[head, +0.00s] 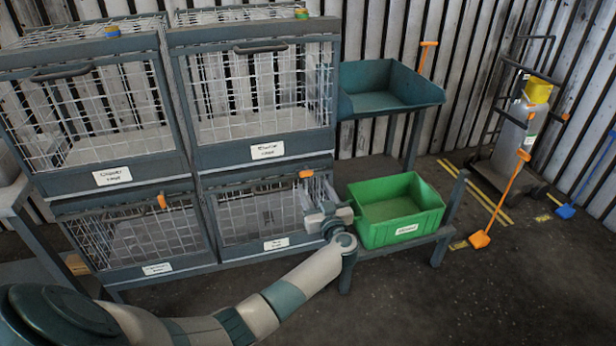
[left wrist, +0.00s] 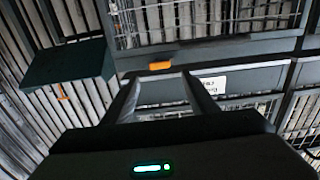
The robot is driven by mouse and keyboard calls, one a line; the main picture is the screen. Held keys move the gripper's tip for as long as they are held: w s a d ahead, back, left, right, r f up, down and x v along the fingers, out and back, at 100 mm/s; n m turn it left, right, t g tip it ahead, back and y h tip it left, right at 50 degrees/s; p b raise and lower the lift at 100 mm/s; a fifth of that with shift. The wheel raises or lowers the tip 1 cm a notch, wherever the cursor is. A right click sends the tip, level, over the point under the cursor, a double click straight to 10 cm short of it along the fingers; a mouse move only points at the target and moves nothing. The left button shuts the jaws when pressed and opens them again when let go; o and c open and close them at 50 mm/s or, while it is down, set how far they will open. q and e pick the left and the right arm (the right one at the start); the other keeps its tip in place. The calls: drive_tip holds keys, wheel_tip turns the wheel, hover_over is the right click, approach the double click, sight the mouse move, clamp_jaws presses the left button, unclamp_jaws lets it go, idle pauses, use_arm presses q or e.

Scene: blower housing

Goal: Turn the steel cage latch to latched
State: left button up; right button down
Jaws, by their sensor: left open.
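An orange latch handle (head: 306,173) sits at the top right of the lower right cage (head: 245,207), lying about level. Another orange latch handle (head: 161,201) on the lower left cage (head: 140,238) stands nearly upright. The label wording is too small to tell which cage is steel. My left gripper (head: 322,203) is in front of the lower right cage's right side, just below its latch. In the left wrist view, the open fingers (left wrist: 158,78) point towards an orange latch handle (left wrist: 160,65), with nothing held between them. My right gripper is not in view.
A green bin (head: 395,210) stands on a low bench close right of my left gripper. A teal tray (head: 385,88) is behind it. Two upper cages (head: 255,90) stand above. Open floor lies in front; a trolley (head: 515,130) and an orange-bladed tool (head: 480,239) are at right.

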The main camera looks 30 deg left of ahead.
sight(307, 174)
use_arm(q)
drive_tip(key=x, duration=0.7)
drive_tip(key=shift+w+a, duration=0.1)
drive_tip(key=shift+w, duration=0.05)
drive_tip(key=shift+c, duration=0.7)
drive_tip(key=c, duration=0.9)
